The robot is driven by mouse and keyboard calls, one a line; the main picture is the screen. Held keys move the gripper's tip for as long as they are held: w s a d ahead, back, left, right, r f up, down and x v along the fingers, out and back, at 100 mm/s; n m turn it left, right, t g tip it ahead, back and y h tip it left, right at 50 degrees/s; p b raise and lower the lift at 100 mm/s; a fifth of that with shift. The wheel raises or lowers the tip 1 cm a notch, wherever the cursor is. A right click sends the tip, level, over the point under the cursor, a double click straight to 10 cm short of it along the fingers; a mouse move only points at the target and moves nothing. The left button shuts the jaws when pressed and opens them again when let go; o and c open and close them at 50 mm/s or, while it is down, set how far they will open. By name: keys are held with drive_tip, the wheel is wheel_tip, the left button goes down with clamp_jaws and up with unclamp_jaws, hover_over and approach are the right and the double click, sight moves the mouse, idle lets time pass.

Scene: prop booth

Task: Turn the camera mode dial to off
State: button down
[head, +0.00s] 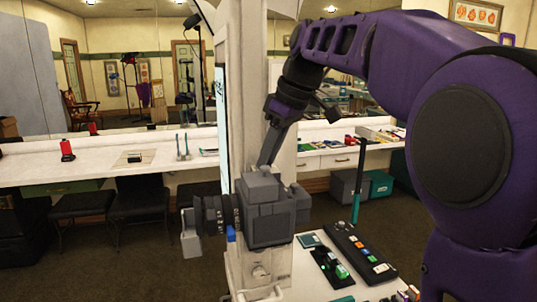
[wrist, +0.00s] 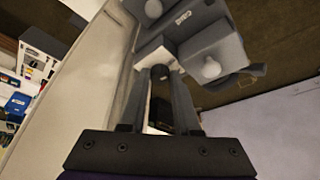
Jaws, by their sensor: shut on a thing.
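The camera (head: 268,222) is a grey boxy body with a dark lens barrel pointing left, in the middle of the head view. In the wrist view the grey camera (wrist: 212,62) fills the upper middle, with pale rounded knobs on it. My gripper (head: 264,164) comes down onto the top of the camera from above. In the wrist view my gripper (wrist: 161,78) has its two fingers closed about a small dark round dial (wrist: 160,73) on the camera. The dial is hidden in the head view, and its markings cannot be read.
A pale column (head: 243,90) stands right behind the camera. A white table (head: 310,262) with dark trays and small coloured items lies below right. A long counter (head: 100,165) runs along the mirrored wall, with black stools in front. Open floor shows at the left.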

drive_tip(key=shift+n, duration=0.3)
drive_tip(key=c, duration=0.6)
unclamp_jaws()
